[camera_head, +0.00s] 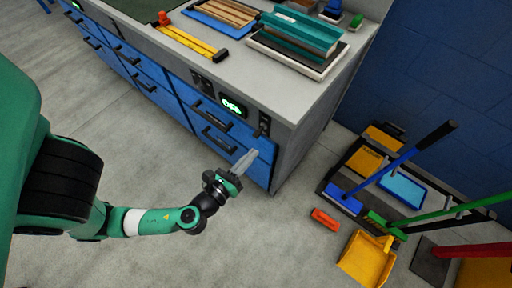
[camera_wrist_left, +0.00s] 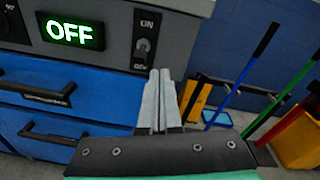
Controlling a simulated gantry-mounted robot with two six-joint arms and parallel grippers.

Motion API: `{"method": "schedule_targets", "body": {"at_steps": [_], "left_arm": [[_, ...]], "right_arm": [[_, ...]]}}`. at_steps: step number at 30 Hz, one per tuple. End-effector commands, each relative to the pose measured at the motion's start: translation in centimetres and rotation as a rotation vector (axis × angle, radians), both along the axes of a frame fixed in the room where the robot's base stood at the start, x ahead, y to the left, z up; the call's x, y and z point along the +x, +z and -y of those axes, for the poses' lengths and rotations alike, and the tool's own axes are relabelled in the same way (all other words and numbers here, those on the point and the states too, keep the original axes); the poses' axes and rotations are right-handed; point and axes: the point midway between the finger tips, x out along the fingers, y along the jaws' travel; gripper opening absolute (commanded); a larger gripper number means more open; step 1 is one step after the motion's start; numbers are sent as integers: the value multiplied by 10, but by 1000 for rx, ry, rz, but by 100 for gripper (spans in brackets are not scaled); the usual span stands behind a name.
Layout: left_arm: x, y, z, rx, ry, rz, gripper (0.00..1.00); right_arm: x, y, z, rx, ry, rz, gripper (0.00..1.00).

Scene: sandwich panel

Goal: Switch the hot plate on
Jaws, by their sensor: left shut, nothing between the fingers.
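The hot plate's display (camera_head: 233,105) glows green on the front panel of the blue cabinet, and in the left wrist view the display (camera_wrist_left: 72,31) reads OFF. To its right is a toggle switch (camera_wrist_left: 143,44) on a plate marked ON at the top, with a partly hidden label below. The switch plate also shows in the head view (camera_head: 264,124). My left gripper (camera_head: 251,155) is shut and empty, its fingertips just below the switch plate in the head view. In the left wrist view the fingers (camera_wrist_left: 158,75) point up just right of and below the toggle. My right gripper is not in view.
Blue drawers with black handles (camera_head: 218,140) lie below the panel. A teal press-like block (camera_head: 300,32) and a yellow tool (camera_head: 190,42) lie on the worktop. A rack with brooms and a yellow dustpan (camera_head: 366,258) stands at right.

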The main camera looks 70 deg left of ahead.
Motion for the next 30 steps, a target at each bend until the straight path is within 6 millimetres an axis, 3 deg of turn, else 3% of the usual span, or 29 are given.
{"method": "schedule_targets", "body": {"at_steps": [1,3,8,20,30], "left_arm": [[-17,-25,-2,62,-13,-66,0],[-35,-40,-6,139,-28,-136,0],[-55,-52,-9,223,-49,-209,0],[-54,-51,-10,223,-47,-211,0],[-37,-54,-23,219,-39,-208,0]], "right_arm": [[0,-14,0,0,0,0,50],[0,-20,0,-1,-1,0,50],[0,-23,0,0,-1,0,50],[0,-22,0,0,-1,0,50],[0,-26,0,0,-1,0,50]]}}
